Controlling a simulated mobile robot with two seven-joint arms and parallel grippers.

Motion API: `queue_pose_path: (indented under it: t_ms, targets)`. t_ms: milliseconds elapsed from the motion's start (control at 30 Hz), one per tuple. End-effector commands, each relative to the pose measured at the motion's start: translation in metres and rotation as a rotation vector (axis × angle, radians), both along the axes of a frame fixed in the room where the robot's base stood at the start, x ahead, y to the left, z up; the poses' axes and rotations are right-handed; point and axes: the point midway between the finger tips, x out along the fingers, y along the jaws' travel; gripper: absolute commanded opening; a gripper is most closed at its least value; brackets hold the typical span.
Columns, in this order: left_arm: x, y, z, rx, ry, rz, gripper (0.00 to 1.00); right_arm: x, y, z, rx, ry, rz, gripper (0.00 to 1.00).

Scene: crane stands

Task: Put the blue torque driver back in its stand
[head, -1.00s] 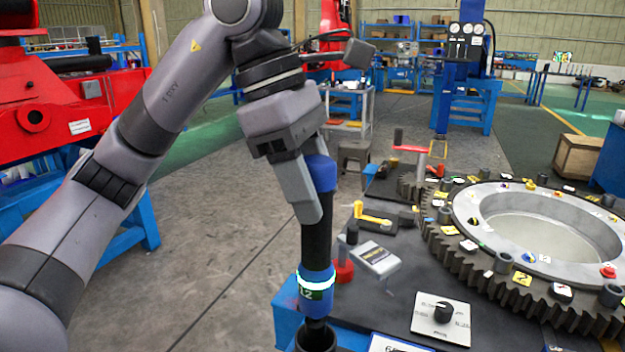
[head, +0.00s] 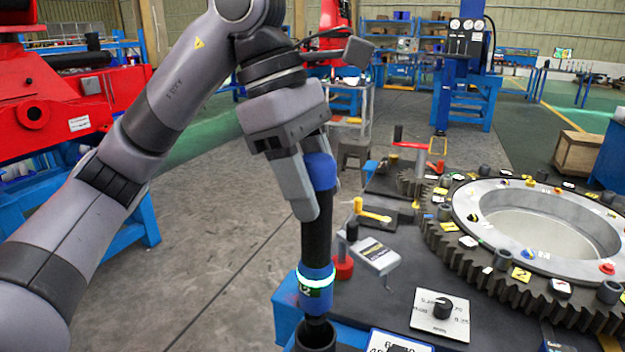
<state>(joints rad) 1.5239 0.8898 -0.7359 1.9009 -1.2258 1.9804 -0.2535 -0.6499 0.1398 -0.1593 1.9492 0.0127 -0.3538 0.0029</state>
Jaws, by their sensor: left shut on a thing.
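The blue torque driver (head: 317,240) has a black shaft, a blue top and a blue lower collar with a glowing ring. It hangs nearly upright in the head view. My left gripper (head: 312,190) is shut on its upper part. The driver's lower tip is over or in the mouth of a dark round cup (head: 316,338), which looks like its stand at the bottom edge of the picture. I cannot tell how deep the tip sits. My right gripper does not show.
A dark table (head: 400,300) holds a large gear ring (head: 480,262), a dial plate (head: 440,312), a grey box-shaped device (head: 373,256), a red-based post (head: 343,266) and a yellow-handled tool (head: 372,212). They stand close to the right of the driver. Open floor lies left.

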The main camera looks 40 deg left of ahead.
Motion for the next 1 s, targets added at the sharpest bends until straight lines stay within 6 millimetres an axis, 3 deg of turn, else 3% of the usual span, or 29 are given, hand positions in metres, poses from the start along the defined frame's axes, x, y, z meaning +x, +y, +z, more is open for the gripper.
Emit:
queue_pose_path:
  t_ms: [267,1000]
  targets:
    - [0.0,0.0,0.0,-0.003,-0.004,0.001,0.0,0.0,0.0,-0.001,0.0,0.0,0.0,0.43]
    - [0.0,0.0,-0.025,-0.003,-0.004,0.001,0.0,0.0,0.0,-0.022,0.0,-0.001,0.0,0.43]
